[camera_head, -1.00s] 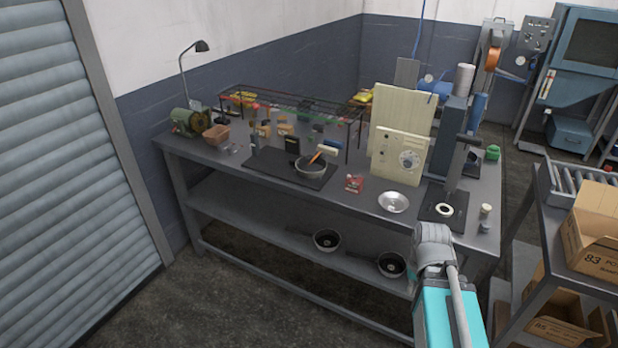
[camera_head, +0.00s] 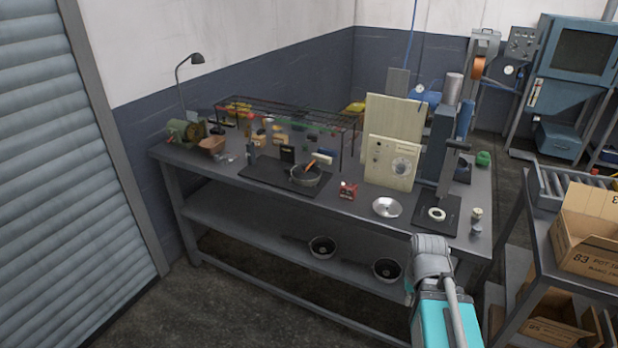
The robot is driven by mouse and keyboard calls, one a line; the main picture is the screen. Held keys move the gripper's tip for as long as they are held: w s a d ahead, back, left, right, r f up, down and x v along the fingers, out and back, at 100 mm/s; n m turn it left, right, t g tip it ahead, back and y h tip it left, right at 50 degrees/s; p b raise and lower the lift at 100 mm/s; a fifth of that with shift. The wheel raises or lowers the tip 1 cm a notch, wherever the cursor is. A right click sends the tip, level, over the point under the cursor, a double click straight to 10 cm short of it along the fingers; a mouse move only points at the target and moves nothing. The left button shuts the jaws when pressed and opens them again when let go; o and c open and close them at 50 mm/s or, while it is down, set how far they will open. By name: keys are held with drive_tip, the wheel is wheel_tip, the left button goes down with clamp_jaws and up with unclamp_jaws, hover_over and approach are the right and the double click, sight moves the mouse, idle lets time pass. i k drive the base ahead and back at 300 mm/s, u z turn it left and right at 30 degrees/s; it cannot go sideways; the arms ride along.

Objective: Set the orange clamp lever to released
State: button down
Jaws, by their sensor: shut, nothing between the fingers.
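A small orange lever-like part (camera_head: 312,164) shows at a round metal pan (camera_head: 305,177) on the dark mat on the workbench. It slants up to the right. At this size I cannot tell whether it is the clamp lever, or whether it is clamped or released. A short cream bar (camera_head: 323,159) lies close behind it. My arm shows at the lower right as a teal link and a grey joint, in front of the bench. My gripper is not visible in this view.
The workbench (camera_head: 215,180) carries a wire rack (camera_head: 290,113), a red item (camera_head: 347,191), a metal dish (camera_head: 387,207) and a cream dial panel (camera_head: 393,162). Two dark pans sit on its lower shelf. A cart with cardboard boxes (camera_head: 590,235) stands at right. Floor is clear at front left.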

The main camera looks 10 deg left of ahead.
sight(304, 165)
drive_tip(key=u, duration=0.65)
drive_tip(key=i, duration=1)
drive_tip(key=z, duration=0.05)
